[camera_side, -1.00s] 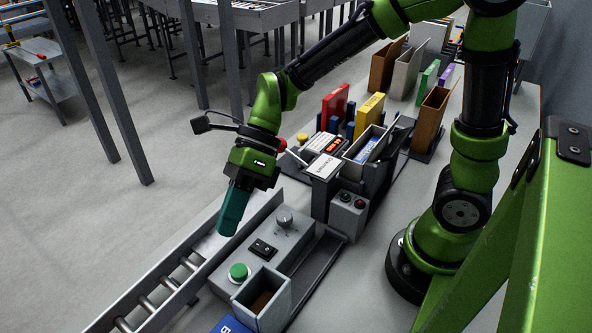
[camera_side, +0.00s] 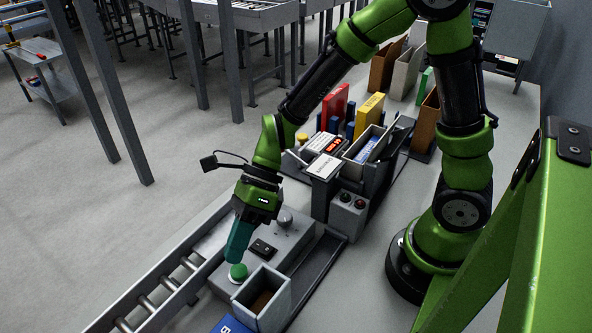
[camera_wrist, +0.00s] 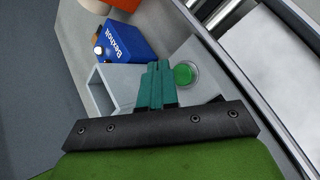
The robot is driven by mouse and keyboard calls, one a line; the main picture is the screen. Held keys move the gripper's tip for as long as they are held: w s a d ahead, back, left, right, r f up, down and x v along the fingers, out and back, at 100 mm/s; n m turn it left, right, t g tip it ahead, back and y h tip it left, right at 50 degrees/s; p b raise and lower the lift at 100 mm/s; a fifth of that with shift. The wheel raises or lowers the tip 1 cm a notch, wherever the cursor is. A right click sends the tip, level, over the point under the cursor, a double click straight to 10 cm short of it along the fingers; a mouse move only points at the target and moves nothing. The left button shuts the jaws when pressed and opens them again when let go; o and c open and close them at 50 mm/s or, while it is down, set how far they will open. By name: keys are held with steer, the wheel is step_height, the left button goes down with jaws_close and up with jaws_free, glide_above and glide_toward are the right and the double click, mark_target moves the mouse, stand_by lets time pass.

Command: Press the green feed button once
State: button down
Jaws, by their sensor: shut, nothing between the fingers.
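The green feed button (camera_side: 238,272) is a round cap on the near end of the grey control box (camera_side: 222,287). My gripper (camera_side: 236,258) is shut and empty, pointing down, with its teal fingertips just above or at the button in the side view. I cannot tell whether they touch it. In the wrist view the green button (camera_wrist: 184,74) shows to the right of my teal fingers (camera_wrist: 158,70), in a pale ring.
A black rocker switch (camera_side: 263,248) and a grey knob (camera_side: 284,219) sit farther along the box. An open grey bin (camera_side: 279,297) stands close to the button, with a blue box (camera_wrist: 124,43) beyond it. A roller conveyor (camera_side: 168,284) runs alongside.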

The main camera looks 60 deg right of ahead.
mark_target(239, 271)
steer(key=shift+f, duration=0.75)
steer(key=shift+f, duration=0.15)
stand_by(1.4)
steer(key=shift+f, duration=0.3)
